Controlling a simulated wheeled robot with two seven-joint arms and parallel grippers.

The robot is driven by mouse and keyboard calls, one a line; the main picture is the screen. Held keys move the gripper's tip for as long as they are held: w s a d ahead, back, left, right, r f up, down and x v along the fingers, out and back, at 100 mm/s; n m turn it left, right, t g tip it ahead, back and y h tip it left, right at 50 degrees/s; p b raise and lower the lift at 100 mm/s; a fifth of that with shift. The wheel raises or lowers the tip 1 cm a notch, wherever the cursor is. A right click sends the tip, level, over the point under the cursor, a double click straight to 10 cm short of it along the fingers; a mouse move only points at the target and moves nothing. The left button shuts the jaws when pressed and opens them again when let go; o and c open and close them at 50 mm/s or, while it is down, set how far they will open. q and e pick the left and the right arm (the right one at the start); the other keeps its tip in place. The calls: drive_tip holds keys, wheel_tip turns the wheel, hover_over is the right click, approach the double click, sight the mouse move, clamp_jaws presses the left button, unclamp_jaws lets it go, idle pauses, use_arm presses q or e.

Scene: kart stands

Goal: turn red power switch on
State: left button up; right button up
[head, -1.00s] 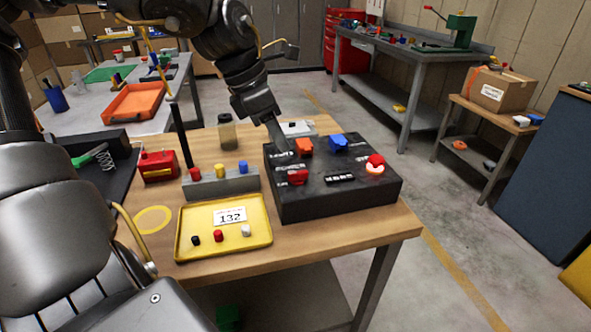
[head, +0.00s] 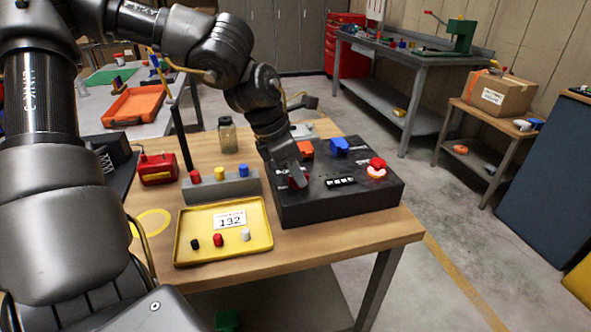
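The black control box (head: 345,203) sits at the right end of the wooden table. The red switch (head: 305,181) on its front left top face is mostly hidden behind my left gripper; only bits of red show, so its position cannot be read. My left gripper (head: 297,184) points down at this switch, its fingertips together and empty, at or touching it. An orange switch (head: 306,148), a blue switch (head: 339,145) and a red round button (head: 377,165) with a lit ring are also on the box. My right gripper is not in view.
A yellow tray (head: 183,250) with small pegs lies left of the box. Behind it are a grey block (head: 216,189) with coloured buttons, a dark upright rod (head: 181,135), a red box (head: 157,170) and a jar (head: 228,137).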

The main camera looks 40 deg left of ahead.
use_arm(q)
drive_tip(key=c, duration=0.5)
clamp_jaws()
